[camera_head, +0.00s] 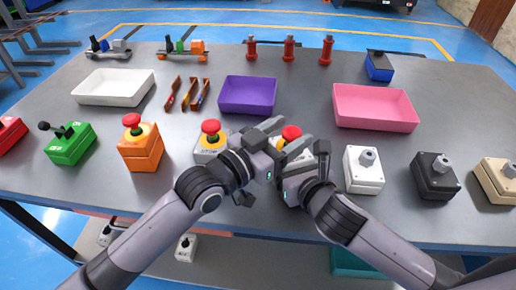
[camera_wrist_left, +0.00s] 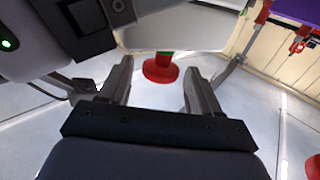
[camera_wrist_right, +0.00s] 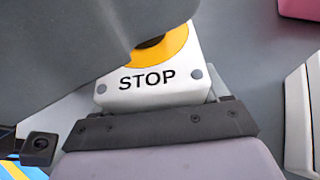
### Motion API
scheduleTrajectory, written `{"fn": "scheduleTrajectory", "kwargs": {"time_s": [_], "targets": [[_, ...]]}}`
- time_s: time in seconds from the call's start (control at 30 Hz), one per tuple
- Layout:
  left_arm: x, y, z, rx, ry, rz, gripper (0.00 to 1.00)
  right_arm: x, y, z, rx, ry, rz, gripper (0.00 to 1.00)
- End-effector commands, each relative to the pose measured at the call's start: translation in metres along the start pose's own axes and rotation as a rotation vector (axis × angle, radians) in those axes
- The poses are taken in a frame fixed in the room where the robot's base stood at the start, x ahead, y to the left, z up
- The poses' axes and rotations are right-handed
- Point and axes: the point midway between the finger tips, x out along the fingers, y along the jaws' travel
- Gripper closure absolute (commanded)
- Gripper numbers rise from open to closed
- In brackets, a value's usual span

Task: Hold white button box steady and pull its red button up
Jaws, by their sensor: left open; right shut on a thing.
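The white button box (camera_wrist_right: 150,90) shows in the right wrist view, with a yellow ring and the word STOP on its top. Its red button (camera_head: 291,133) shows in the head view between the fingers of my left gripper (camera_head: 293,136). That gripper is open around the button; a red knob (camera_wrist_left: 162,69) shows between its spread fingers in the left wrist view. My right gripper (camera_head: 303,160) is shut on the white box from the near side. My grippers hide most of the box in the head view, and my left gripper covers its button in the right wrist view.
A grey box with a red button (camera_head: 211,138) stands close on the left, then an orange one (camera_head: 140,145). A white box with a grey knob (camera_head: 363,168) stands close on the right. Purple (camera_head: 247,95) and pink (camera_head: 374,107) trays lie behind.

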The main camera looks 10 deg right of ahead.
Motion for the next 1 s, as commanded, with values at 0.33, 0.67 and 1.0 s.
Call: {"fn": "scheduleTrajectory", "kwargs": {"time_s": [0.33, 0.67, 1.0], "targets": [[-0.061, -0.001, 0.001, 0.002, -0.001, -0.001, 0.37, 0.0, 0.0, -0.001, 0.0, 0.002, 0.001, 0.64], [-0.1, 0.0, -0.001, 0.001, 0.001, -0.001, 0.37, 0.0, 0.001, -0.001, 0.001, 0.002, 0.001, 0.64], [-0.104, 0.0, -0.001, 0.0, 0.001, 0.0, 0.37, 0.0, 0.001, -0.001, 0.001, 0.001, 0.002, 0.64]]}}
